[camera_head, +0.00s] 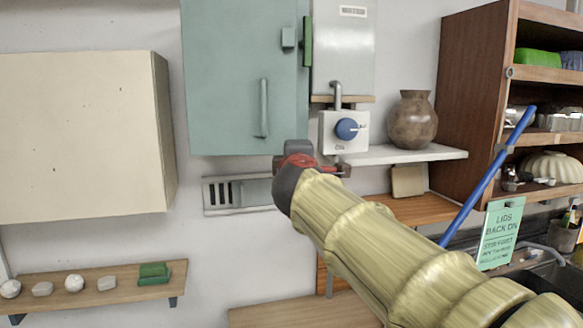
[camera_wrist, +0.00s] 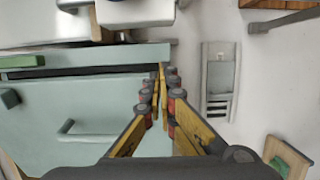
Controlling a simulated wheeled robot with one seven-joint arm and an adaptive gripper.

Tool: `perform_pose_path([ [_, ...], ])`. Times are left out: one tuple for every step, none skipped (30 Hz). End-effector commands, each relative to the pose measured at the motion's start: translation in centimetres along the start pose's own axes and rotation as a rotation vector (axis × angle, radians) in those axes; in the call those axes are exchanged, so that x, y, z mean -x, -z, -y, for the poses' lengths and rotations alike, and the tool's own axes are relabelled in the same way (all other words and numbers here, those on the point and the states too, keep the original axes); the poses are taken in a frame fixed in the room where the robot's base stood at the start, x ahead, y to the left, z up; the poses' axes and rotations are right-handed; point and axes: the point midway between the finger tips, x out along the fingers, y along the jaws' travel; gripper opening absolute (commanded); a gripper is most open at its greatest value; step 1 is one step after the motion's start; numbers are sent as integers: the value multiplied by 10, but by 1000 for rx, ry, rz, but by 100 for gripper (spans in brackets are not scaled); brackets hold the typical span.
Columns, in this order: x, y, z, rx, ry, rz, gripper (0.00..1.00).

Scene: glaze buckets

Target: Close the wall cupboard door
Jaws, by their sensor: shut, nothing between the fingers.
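The teal wall cupboard door (camera_head: 225,80) hangs on the wall at the upper middle, with a vertical bar handle (camera_head: 263,108). In the wrist view the door (camera_wrist: 95,105) fills the left side, and a narrow dark gap (camera_wrist: 70,71) runs between it and a teal strip of the cupboard body (camera_wrist: 110,54). The door looks nearly flush but not fully against the body. My gripper (camera_head: 312,164) is at the door's lower right corner, fingers together and empty. In the wrist view its fingertips (camera_wrist: 161,75) lie at the door's edge; I cannot tell whether they touch it.
A grey box with a blue-knobbed switch (camera_head: 347,129) and a shelf with a brown pot (camera_head: 412,120) stand right of the cupboard. A wall vent (camera_head: 238,192) is below. A cream cabinet (camera_head: 80,135) hangs left. A blue pole (camera_head: 488,175) leans at the right.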

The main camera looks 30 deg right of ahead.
Motion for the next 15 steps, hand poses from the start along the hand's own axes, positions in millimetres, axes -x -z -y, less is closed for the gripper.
perform_pose_path([
  [-11,-2,4,1,2,4,0],
  [-16,-3,4,0,2,4,0],
  [-22,-3,3,0,2,3,0],
  [-26,-3,3,1,1,2,0],
  [-30,-3,3,1,2,2,0],
  [-35,-4,2,0,1,3,0],
  [-38,-4,2,-1,1,3,0],
  [-42,-4,2,0,1,3,0],
  [-45,-3,2,1,1,2,0],
  [-47,-3,1,1,1,2,0],
  [-49,-3,1,1,0,2,0],
  [-52,-3,1,0,1,1,0],
  [-54,-3,1,0,1,1,0],
  [-55,-3,1,0,1,1,0],
  [-56,-3,1,0,1,1,0],
])
